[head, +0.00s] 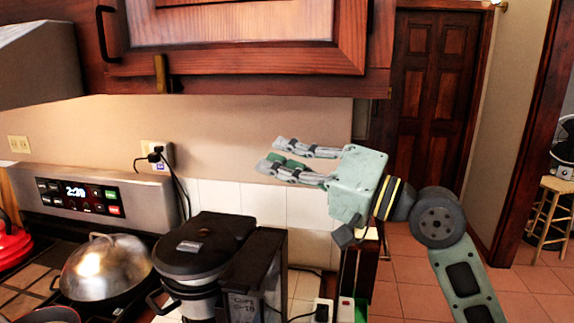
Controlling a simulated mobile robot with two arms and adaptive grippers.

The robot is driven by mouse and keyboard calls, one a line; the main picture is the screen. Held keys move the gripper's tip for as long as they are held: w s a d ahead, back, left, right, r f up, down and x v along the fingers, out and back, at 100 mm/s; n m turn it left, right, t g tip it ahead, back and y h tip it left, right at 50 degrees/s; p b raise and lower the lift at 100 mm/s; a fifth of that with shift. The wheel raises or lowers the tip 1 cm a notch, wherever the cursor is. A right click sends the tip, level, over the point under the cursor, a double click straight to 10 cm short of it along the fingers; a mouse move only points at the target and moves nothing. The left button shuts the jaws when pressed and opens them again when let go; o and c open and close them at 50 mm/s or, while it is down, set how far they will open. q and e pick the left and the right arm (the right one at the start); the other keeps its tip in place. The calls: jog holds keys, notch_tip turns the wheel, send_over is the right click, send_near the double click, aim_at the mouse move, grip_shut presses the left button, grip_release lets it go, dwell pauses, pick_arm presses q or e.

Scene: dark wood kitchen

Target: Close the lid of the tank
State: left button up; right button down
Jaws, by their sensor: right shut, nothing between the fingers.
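A black and silver coffee maker (210,262) stands on the counter at bottom centre; I take it to be the one with the tank. Its dark top lid (203,241) looks flat and down. A taller dark block (262,262) forms its right side, and I cannot make out a separate tank lid there. My left gripper is not in view.
A wooden cabinet (240,40) hangs above. To the left are a stove panel (78,196), a domed metal lid (103,268) and a red kettle (12,243). A plugged cord (180,188) runs down behind the coffee maker. Open tiled floor (398,275) lies at right.

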jog(key=s+a+f+n+g+y+b, duration=0.2)
jog(key=s+f+n+b, duration=0.55)
jog(key=s+b, duration=0.2)
jog(key=b, duration=0.3)
send_over(263, 292)
jog(key=s, duration=0.4)
notch_tip(263, 292, down, 6)
jog(key=shift+s+d+f+b, duration=0.1)
jog(key=shift+d+f+b, duration=0.1)
jog(key=shift+f+b, duration=0.6)
jog(key=shift+f, duration=0.25)
jog(key=shift+r+p, duration=0.15)
jog(key=shift+p, duration=0.2)
